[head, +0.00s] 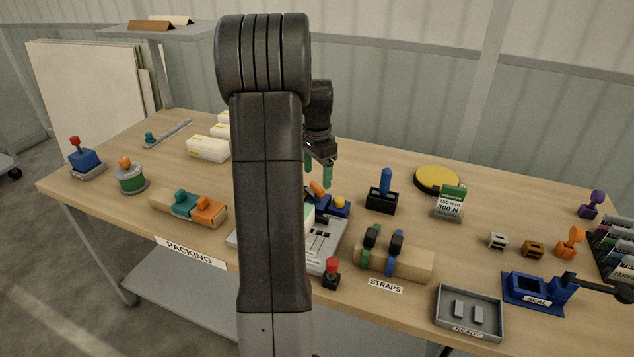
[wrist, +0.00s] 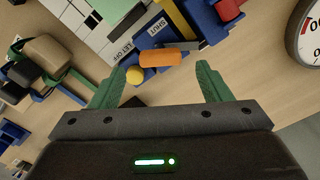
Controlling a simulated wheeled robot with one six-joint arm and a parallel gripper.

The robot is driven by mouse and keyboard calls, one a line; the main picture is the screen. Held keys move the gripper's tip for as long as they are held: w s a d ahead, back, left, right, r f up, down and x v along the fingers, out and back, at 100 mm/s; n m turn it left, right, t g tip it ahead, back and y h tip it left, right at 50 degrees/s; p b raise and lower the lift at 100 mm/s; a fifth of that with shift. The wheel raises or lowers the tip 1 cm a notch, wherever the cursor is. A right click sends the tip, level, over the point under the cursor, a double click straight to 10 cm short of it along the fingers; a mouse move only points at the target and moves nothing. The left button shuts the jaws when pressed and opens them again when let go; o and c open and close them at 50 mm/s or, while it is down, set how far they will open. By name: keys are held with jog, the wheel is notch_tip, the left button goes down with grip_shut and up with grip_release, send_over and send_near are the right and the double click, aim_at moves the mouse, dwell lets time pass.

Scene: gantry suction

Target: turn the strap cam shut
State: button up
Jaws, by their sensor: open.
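The strap cam is an orange lever (head: 318,188) on a blue base (head: 341,209), partly hidden behind my arm in the head view. In the wrist view the orange lever (wrist: 160,57) lies across the blue base (wrist: 172,33), beside labels reading SHUT (wrist: 146,32) and LET OFF (wrist: 124,52). A yellow knob (wrist: 138,75) sits at its lower left. My gripper (head: 318,172) hangs above the cam. In the wrist view my gripper (wrist: 161,72) has its green fingers wide apart, one to each side of the lever. Nothing is held, and I see no contact.
A grey panel (head: 325,240) adjoins the cam. A red-knobbed post (head: 331,275) and the wooden strap block (head: 408,262) stand in front. A black holder with a blue handle (head: 383,195) is to the right. A round dial (wrist: 306,38) edges into the wrist view.

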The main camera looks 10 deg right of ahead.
aim_at(317, 185)
jog(key=shift+f, duration=1.85)
jog(key=c, duration=1)
jog(key=n+p, duration=0.1)
jog(key=n, duration=0.2)
jog(key=shift+n+p, duration=0.3)
jog(key=shift+n, duration=1.5)
